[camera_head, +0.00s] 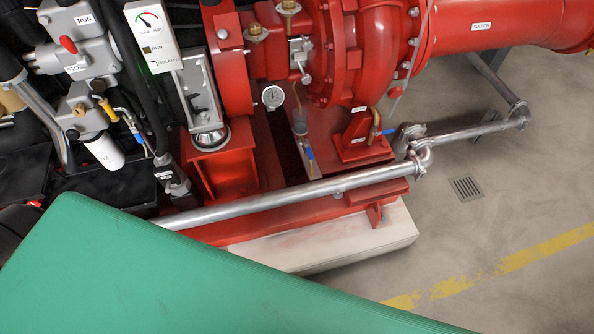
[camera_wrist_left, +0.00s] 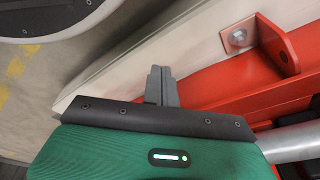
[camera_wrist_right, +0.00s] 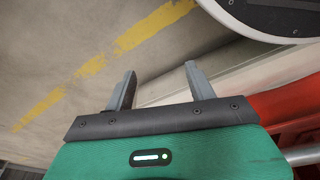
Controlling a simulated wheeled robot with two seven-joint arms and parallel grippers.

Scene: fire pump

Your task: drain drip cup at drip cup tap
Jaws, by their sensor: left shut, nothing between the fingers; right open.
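In the head view a small cup (camera_head: 300,124), which looks like the drip cup, hangs below the red pump casing. A tap with a blue lever (camera_head: 309,153) sits just under it, and the lever slants downward. The cup's contents are too small to tell. My left gripper (camera_wrist_left: 161,74) shows only in its own wrist view, fingers together and empty, near the pale plinth and the red base frame. My right gripper (camera_wrist_right: 161,71) shows only in its wrist view, fingers apart with nothing between them, over the floor beside the plinth. Neither wrist view shows the cup or tap.
A grey pipe rail (camera_head: 290,193) runs across in front of the pump, above the pale plinth (camera_head: 345,240). A second blue lever (camera_head: 387,132) is on the right. A floor grate (camera_head: 466,188) and yellow line (camera_head: 480,280) lie on open floor. A gauge (camera_head: 273,96) is left of the cup.

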